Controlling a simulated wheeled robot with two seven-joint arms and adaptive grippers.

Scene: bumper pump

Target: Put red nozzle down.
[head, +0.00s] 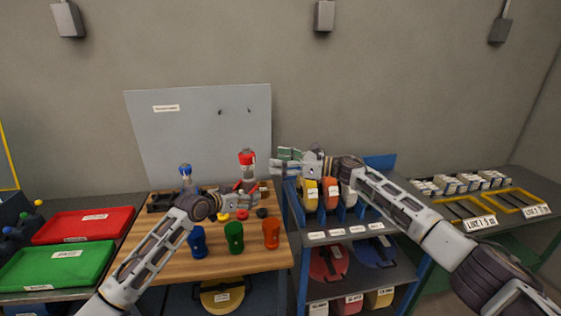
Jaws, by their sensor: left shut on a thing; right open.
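The red nozzle (247,157) has a red top above a grey body and stands roughly upright over the back right of the wooden table. My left gripper (244,187) is shut on it from the left, around its lower part. Red also shows at the fingers, and I cannot tell what part that is. Whether the nozzle's bottom touches anything is hidden. My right gripper (283,161) is open, up to the right of the nozzle, in front of the rack's left end. Green shows at its fingers; I cannot tell what it belongs to.
The wooden table (155,262) holds blue (197,242), green (234,237) and orange (271,234) cups at its front, small red, yellow and black discs behind, and a blue-topped piece (185,171). A grey panel (190,130) stands behind. A blue rack (298,255) borders the right.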

